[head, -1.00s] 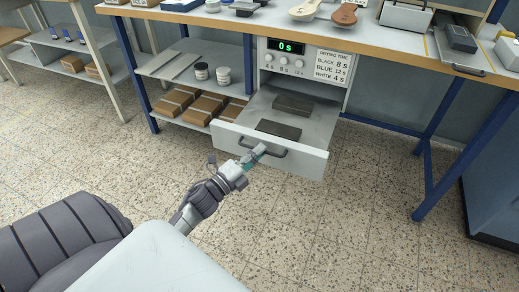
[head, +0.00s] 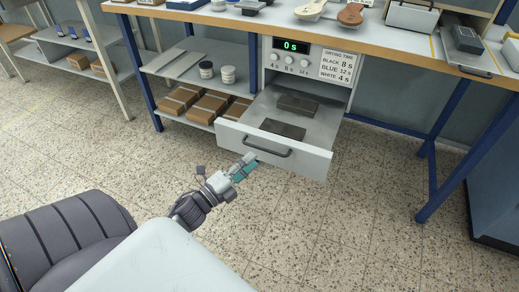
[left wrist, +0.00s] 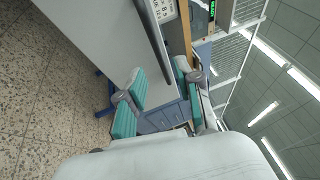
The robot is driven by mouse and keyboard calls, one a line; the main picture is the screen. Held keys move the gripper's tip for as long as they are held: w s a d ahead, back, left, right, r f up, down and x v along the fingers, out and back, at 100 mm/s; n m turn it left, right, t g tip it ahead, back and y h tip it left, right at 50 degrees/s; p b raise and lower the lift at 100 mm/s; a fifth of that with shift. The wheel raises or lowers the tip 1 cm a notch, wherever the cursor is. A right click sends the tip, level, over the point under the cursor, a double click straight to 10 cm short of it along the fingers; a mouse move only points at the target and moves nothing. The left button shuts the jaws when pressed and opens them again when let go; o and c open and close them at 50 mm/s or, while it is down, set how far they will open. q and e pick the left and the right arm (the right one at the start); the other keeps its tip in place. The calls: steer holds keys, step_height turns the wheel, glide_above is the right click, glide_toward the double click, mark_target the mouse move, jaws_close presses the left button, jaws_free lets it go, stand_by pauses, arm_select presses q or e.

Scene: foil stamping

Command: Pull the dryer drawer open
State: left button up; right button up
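The dryer drawer (head: 310,160) is pulled well out below the dryer (head: 328,50), whose display (head: 290,46) reads 0 s. Two dark flat blocks, one nearer (head: 284,129) and one farther back (head: 298,104), lie inside. A dark bar handle (head: 268,149) is on the drawer front. My left gripper (head: 243,167) is just below and left of the handle, apart from it and empty. In the left wrist view its teal-padded fingers (left wrist: 160,92) are spread with a gap between them. My right gripper is not in view.
The workbench (head: 225,17) above holds brushes and small items. Blue bench legs (head: 440,165) stand to the right. The speckled floor (head: 340,230) before the drawer is clear.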

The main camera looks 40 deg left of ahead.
arm_select(q)
steer(key=v, duration=0.7)
steer(key=shift+w, duration=0.15)
